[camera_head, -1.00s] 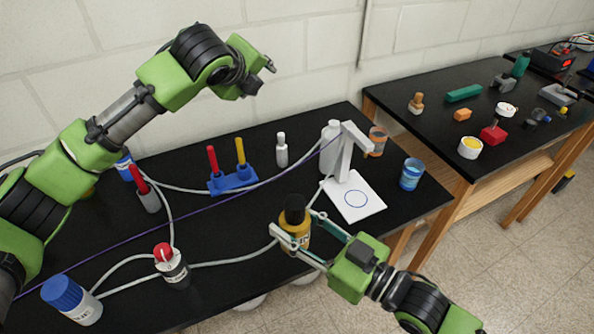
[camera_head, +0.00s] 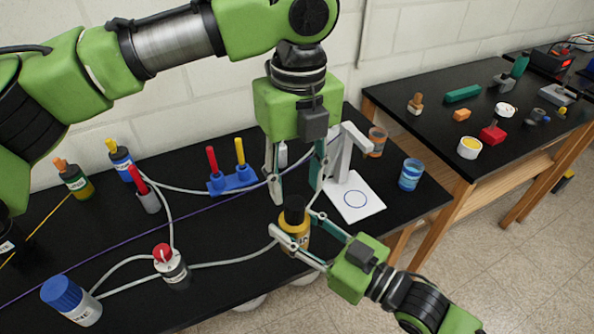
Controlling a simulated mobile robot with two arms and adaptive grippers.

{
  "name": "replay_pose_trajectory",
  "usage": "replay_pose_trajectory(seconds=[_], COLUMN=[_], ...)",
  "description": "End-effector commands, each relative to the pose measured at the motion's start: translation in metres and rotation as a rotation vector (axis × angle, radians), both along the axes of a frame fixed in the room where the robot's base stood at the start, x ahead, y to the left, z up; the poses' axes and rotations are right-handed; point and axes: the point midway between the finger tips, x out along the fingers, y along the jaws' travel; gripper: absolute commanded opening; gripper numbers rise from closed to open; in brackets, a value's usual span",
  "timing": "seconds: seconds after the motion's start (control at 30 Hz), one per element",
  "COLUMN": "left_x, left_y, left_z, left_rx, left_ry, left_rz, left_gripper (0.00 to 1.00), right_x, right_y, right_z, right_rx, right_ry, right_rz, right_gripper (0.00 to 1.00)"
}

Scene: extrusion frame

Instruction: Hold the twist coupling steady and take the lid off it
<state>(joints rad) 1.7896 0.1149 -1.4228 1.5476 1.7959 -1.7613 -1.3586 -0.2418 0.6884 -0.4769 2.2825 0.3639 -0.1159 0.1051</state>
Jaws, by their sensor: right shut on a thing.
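My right gripper (camera_head: 294,227) comes in from the lower right and is shut on the body, a finger on either side. My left gripper (camera_head: 296,202) points down from above, open, with its fingertips apart on either side of the lid's upper part. I cannot tell whether either fingertip touches the lid. Part of the body is hidden by the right fingers.
A white stand (camera_head: 341,160) with a white sheet (camera_head: 366,203) is close on the right. A blue holder (camera_head: 232,183) with red and yellow sticks stands behind left. A red-capped bottle (camera_head: 173,270) and cables lie left. A blue cup (camera_head: 411,175) stands near the right end.

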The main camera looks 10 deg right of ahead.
Motion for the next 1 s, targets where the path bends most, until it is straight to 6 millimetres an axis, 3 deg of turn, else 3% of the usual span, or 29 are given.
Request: replay_pose_trajectory(seconds=[0.4,0.8,0.97,1.0], left_x=[0.000,0.000,0.000,0.000], left_y=[0.001,0.001,0.001,0.000], left_z=[-0.060,-0.069,-0.069,-0.069], left_rx=[-0.002,-0.003,-0.004,-0.004], left_ry=[0.000,-0.001,-0.001,-0.001], left_rz=[0.002,0.001,0.001,0.001], left_gripper=[0.39,0.39,0.00,0.00], right_x=[0.000,0.000,0.000,0.000], right_y=[0.000,0.000,0.000,0.000], right_z=[0.001,0.001,0.001,0.001], right_rx=[0.001,0.001,0.001,0.001], right_ry=[-0.001,-0.001,-0.001,-0.001], right_rz=[0.000,0.000,0.000,0.001], right_gripper=[0.00,0.00,0.00,0.00])
